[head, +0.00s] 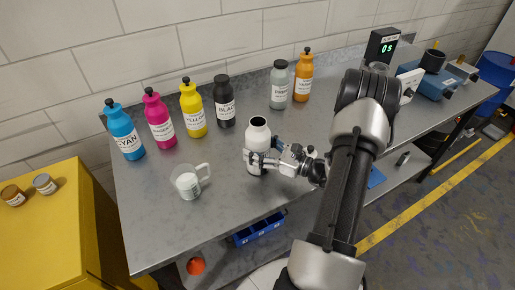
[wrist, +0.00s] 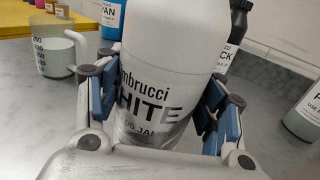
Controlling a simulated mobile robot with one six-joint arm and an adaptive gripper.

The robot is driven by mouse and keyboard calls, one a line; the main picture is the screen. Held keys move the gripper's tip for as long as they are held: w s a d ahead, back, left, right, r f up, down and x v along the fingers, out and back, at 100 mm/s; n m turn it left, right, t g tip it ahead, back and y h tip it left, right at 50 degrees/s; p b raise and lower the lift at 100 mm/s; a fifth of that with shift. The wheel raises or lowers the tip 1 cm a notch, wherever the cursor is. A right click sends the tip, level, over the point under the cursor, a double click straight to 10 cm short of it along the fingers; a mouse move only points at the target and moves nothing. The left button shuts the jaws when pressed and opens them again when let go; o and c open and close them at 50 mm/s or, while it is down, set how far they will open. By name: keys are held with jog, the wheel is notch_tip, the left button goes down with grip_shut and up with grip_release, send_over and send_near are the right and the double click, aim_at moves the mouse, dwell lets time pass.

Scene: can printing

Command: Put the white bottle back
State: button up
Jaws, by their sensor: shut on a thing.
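The white bottle (head: 258,132) stands upright, or nearly so, at the middle of the metal table; its top looks dark and open in the head view. My gripper (head: 257,163) is shut around its lower body. In the wrist view the white bottle (wrist: 165,60) fills the middle, with its "WHITE" label facing me and blue finger pads on both sides. I cannot tell whether its base touches the table. At the back, a gap shows in the bottle row between the black bottle (head: 224,103) and the grey bottle (head: 279,88).
A clear measuring cup (head: 187,187) with white contents stands left of the white bottle. Cyan (head: 124,132), magenta (head: 158,120), yellow (head: 193,109) and orange (head: 303,76) bottles line the back. A timer display (head: 382,47) and blue machine (head: 440,83) stand at the right. Bare tabletop lies behind my gripper.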

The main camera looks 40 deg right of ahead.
jog(key=shift+f, duration=0.15)
jog(key=o, duration=1.8)
jog(key=shift+r, duration=0.25)
jog(key=p+v, duration=0.1)
jog(key=v, duration=1.1)
jog(key=shift+p, duration=0.4)
